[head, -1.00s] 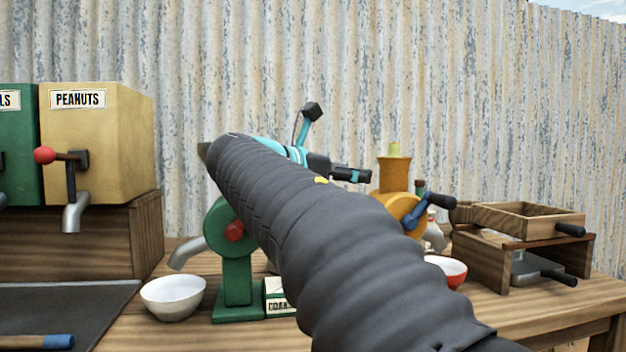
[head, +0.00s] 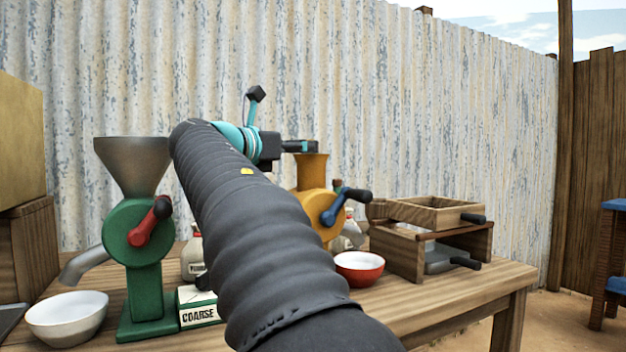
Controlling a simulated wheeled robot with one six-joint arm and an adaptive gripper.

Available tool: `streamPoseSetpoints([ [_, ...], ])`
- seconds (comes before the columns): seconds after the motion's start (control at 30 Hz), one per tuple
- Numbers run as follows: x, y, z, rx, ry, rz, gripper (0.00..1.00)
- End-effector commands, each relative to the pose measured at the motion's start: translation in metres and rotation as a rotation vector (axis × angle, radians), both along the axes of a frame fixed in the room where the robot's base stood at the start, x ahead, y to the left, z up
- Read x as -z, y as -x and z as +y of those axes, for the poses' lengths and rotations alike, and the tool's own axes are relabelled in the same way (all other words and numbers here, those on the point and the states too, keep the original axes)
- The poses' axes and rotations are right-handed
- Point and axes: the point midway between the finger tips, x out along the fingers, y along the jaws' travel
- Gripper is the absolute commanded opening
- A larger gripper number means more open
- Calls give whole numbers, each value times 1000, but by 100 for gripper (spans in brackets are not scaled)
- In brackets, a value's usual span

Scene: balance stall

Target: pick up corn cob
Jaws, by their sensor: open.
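I cannot see a corn cob in the head view; my dark sleeved arm covers part of the table. My gripper (head: 301,147) is at the far end of the arm, pointing right, just above the funnel of the yellow grinder (head: 313,200). It is open, and I see nothing between its fingers. The gripper is small in the picture, and I cannot tell whether it touches the funnel.
A green grinder (head: 140,235) with a metal hopper stands left of my arm, by a white bowl (head: 68,318) and a COARSE box (head: 198,307). A red bowl (head: 360,268) and a wooden sieve stand (head: 438,240) are right. The table's right front is clear.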

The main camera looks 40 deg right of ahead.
Motion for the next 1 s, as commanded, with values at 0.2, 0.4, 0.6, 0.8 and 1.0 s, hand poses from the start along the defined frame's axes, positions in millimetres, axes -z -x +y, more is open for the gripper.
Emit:
streamPoseSetpoints([
  [0.2, 1, -6, -24, -11, 0, 0, 51],
  [0.4, 0, -8, -31, -17, -1, 1, 51],
  [0.6, 0, -8, -31, -17, -1, 1, 44],
  [0.8, 0, -7, -32, -16, -1, 1, 4],
  [1.0, 0, -7, -31, -16, -1, 1, 1],
])
